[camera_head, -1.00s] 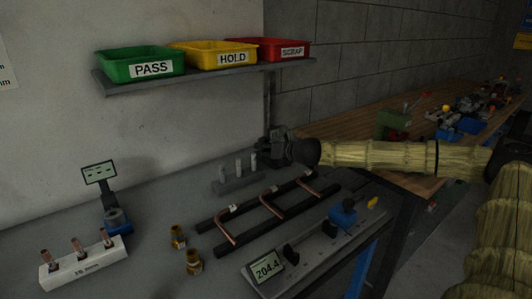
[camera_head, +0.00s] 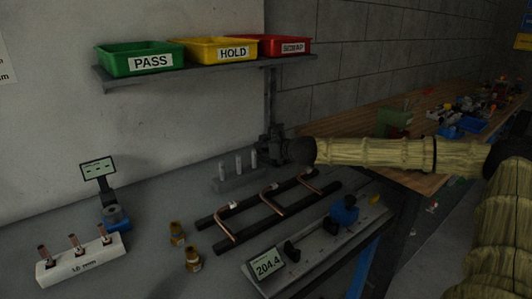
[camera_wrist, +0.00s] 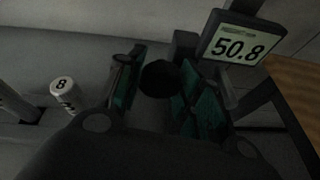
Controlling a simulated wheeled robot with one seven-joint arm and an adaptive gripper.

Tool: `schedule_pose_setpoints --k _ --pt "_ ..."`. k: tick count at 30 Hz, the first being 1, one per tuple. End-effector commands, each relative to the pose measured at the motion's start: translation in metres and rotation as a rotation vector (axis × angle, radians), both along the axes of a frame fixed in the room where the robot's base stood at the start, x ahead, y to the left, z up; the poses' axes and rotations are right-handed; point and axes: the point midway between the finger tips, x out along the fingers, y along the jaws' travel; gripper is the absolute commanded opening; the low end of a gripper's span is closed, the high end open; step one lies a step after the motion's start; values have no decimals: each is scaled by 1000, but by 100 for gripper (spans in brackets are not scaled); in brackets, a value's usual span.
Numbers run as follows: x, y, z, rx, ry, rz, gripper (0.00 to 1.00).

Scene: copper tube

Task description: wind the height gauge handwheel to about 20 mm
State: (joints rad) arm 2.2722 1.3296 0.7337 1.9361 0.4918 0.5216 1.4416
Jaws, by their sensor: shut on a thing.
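The height gauge shows in the head view as a dark upright column (camera_head: 270,100) at the back of the bench. In the wrist view its lit display (camera_wrist: 238,46) reads 50.8. The handwheel (camera_wrist: 160,78) is a dark round knob between the green finger pads of my gripper (camera_wrist: 160,90), which is shut on it. In the head view my gripper (camera_head: 274,147) is a dark shape at the gauge, and the wheel is hidden there.
Several small pins (camera_head: 238,163) stand in a block just left of my gripper. Bent copper tubes (camera_head: 272,203) lie on dark rails in front. A shelf (camera_head: 215,70) with green, yellow and red bins is above. A length gauge reading 204.4 (camera_head: 268,264) lies at the front.

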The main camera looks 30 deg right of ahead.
Motion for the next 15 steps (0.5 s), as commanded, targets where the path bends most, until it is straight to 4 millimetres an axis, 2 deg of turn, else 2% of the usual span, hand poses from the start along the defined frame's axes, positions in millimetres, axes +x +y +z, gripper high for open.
schedule_pose_setpoints --k 11,12,13,15 --pt "0 -2 0 -51 -3 -4 12" --pt "0 -2 0 -51 -3 -4 39" --pt "0 -2 0 -51 -3 -4 45" --pt "0 -2 0 -50 -3 -3 45"
